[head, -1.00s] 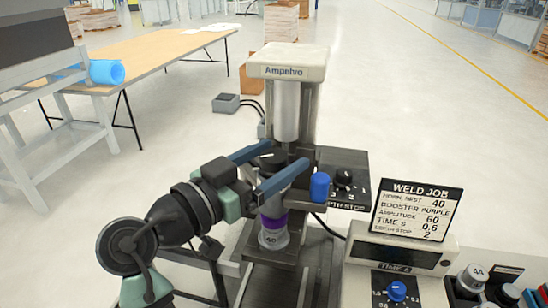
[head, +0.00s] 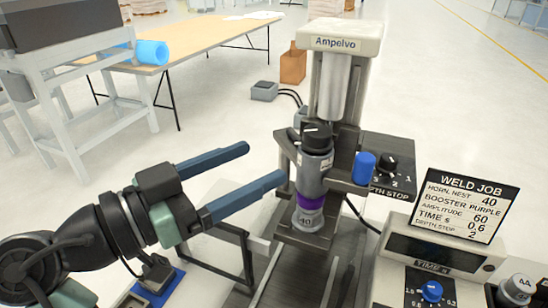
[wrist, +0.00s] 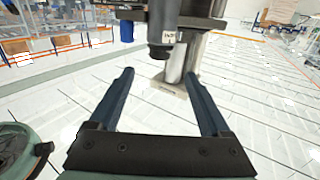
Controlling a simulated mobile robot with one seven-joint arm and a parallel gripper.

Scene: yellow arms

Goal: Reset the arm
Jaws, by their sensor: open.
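My gripper (head: 266,164) has two long blue fingers spread wide apart with nothing between them. In the head view it is left of the Ampelvo press (head: 345,40) and points toward it. A grey cylinder stack (head: 313,178) with a black top, a purple band and a "40" label stands in the press, to the right of my fingertips and apart from them. In the wrist view the fingers (wrist: 159,82) are open, with the dark cylinder (wrist: 161,30) beyond them.
A blue knob (head: 364,168) and depth-stop dial panel (head: 390,170) sit right of the cylinder. A weld job sign (head: 465,205) stands on the time box (head: 430,262) at lower right. A wooden table (head: 200,42) is behind.

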